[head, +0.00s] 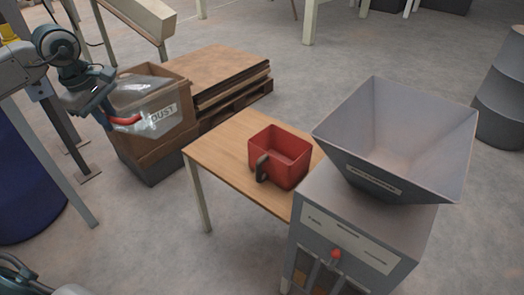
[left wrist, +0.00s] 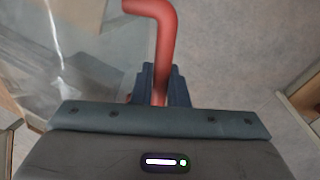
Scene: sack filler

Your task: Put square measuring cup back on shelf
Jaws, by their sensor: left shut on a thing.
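My left gripper (head: 108,115) is at the upper left of the head view, shut on the red handle (head: 126,121) of a clear, see-through vessel (head: 150,92). In the left wrist view the jaws (left wrist: 160,92) close around the bent red handle (left wrist: 162,40), with the clear wall (left wrist: 90,50) to its left. The vessel's exact shape is hard to tell. A red square cup (head: 281,150) with a dark handle stands upright on the wooden table (head: 222,150), apart from the gripper. No shelf is clearly seen. My right gripper is not in view.
An open cardboard box (head: 150,148) marked DUST is behind the clear vessel. Stacked boards on a pallet (head: 225,80) lie behind it. A grey filler with a wide hopper (head: 395,135) stands right of the table. A blue drum (head: 25,190) is at left. The table's left part is bare.

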